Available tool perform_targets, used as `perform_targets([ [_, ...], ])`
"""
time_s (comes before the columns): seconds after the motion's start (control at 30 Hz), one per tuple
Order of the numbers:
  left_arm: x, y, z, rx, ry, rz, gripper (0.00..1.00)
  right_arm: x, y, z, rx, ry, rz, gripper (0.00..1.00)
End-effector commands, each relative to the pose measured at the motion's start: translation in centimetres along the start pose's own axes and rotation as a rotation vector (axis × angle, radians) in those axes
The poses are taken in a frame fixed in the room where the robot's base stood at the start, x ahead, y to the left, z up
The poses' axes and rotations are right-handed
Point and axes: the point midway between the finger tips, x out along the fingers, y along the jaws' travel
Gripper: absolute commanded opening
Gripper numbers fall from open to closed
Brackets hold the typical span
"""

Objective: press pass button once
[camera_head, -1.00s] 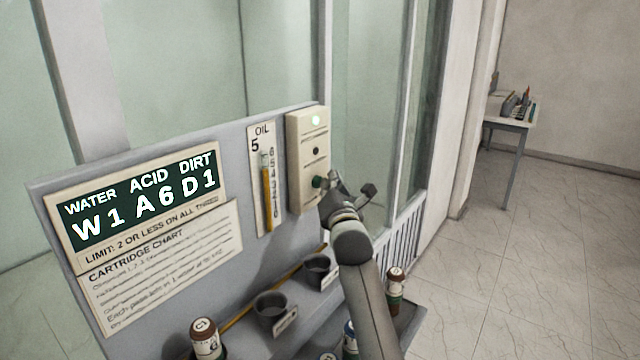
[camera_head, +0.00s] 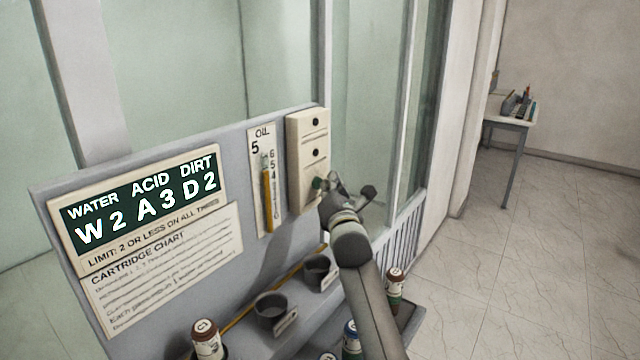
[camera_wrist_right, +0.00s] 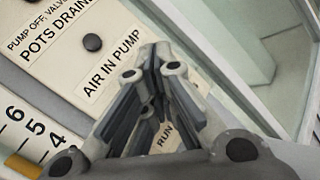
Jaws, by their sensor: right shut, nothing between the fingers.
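A cream button box (camera_head: 308,150) stands at the right end of the grey panel, with a dark greenish button (camera_head: 318,184) near its bottom. My right gripper (camera_head: 328,184) is shut and empty, its tips at that button; I cannot tell whether they touch it. In the right wrist view the shut fingers (camera_wrist_right: 152,62) point at the box face and hide the button. A partly covered label starting "RUN" (camera_wrist_right: 164,134) shows beside them. The display (camera_head: 140,199) reads W2 A3 D2 for water, acid and dirt. My left gripper is not in view.
An oil gauge (camera_head: 264,180) with a yellow column stands left of the box. Dark cups (camera_head: 272,312) and capped cartridges (camera_head: 206,340) are below the panel. Two dark round lamps sit above the button; one is by the "AIR IN PUMP" label (camera_wrist_right: 112,66). Glass stands behind.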

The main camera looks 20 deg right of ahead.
Motion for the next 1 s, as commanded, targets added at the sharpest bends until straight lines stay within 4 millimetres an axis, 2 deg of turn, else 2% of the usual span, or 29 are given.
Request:
perform_targets([
  [0.17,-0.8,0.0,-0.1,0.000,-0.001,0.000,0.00,-0.4,-0.3,0.6,-0.002,-0.001,-0.001,0.00],
  [0.6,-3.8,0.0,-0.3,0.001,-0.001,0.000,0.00,-3.5,-2.5,2.8,-0.003,0.000,-0.001,0.00],
  [1.0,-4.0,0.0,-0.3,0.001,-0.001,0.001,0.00,-4.2,-3.1,3.1,0.000,-0.001,0.000,0.00],
])
